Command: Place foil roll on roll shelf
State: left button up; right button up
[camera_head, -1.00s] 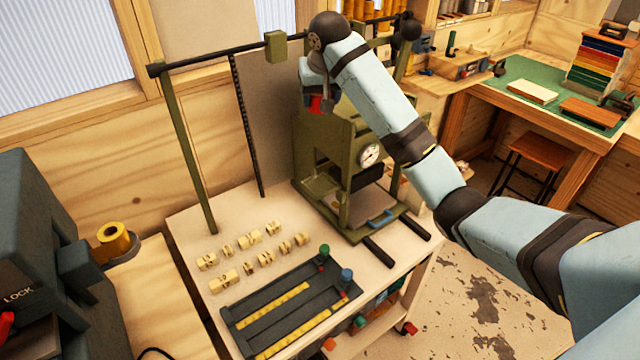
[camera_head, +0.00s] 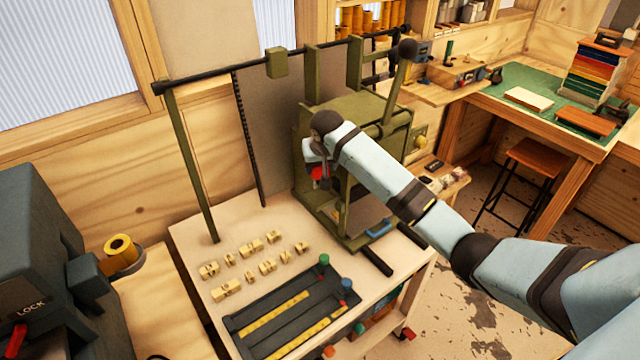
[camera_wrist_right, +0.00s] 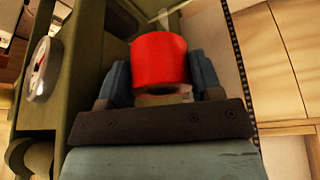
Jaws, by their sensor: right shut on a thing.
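My right gripper (camera_head: 317,160) is in front of the olive-green press, its arm coming in from the right. It is shut on a red foil roll (camera_head: 316,173), which is partly hidden by the wrist. In the right wrist view the red roll (camera_wrist_right: 160,58) sits between the two blue-grey fingers (camera_wrist_right: 160,82), held clear of the table. A shelf with several upright gold rolls (camera_head: 372,18) shows at the top, cut off by the picture edge; I cannot tell for sure that it is the roll shelf. My left gripper is not in view.
The olive-green press (camera_head: 350,118) stands close behind and beside my right gripper. Several small brass type pieces (camera_head: 250,245) and a dark tray (camera_head: 290,318) lie on the table (camera_head: 190,235). A yellow roll (camera_head: 119,246) sits at left. A black overhead bar (camera_head: 225,70) crosses above.

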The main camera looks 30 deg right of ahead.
send_over(319, 194)
jog(key=s, duration=0.1)
notch_tip(319, 194, down, 4)
jog(key=shift+a+f, duration=0.15)
jog(key=shift+f, duration=0.1)
notch_tip(319, 194, down, 3)
jog(key=shift+s+f+p, duration=0.1)
jog(key=shift+f+p, duration=0.05)
jog(key=shift+p, duration=0.4)
jog(key=shift+f, duration=0.15)
jog(key=o, duration=0.6)
jog(key=shift+f, duration=0.1)
jog(key=shift+o, duration=0.5)
